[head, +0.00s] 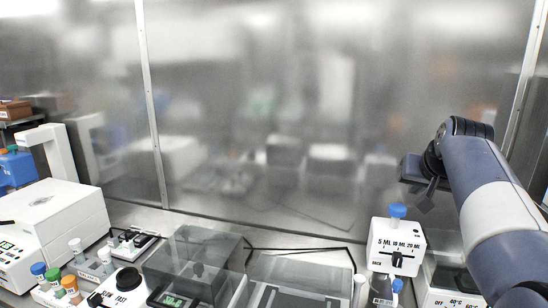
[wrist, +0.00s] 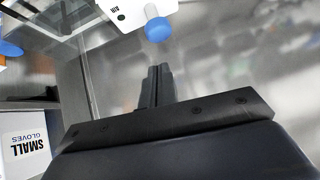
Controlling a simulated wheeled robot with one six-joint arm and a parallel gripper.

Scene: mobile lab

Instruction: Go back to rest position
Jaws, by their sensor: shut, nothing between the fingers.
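My gripper (wrist: 157,86) shows in the wrist view as two dark fingers side by side with no gap between them, shut and empty. In the head view my gripper (head: 426,196) is at the right, above the bench and to the upper right of a white box marked 5 ML, 10 ML, 20 ML (head: 396,247). A blue-capped item (head: 397,211) stands on that box. A blue cap (wrist: 158,29) also shows ahead of the fingers in the wrist view, apart from them.
A large white device (head: 65,225) and capped tubes (head: 70,286) stand at the left. A dark transparent-lidded device (head: 195,262) is in the middle. A reflective wall (head: 260,120) closes the back. A small gloves box (wrist: 27,145) is at the wrist view's left. Space above the bench's middle is clear.

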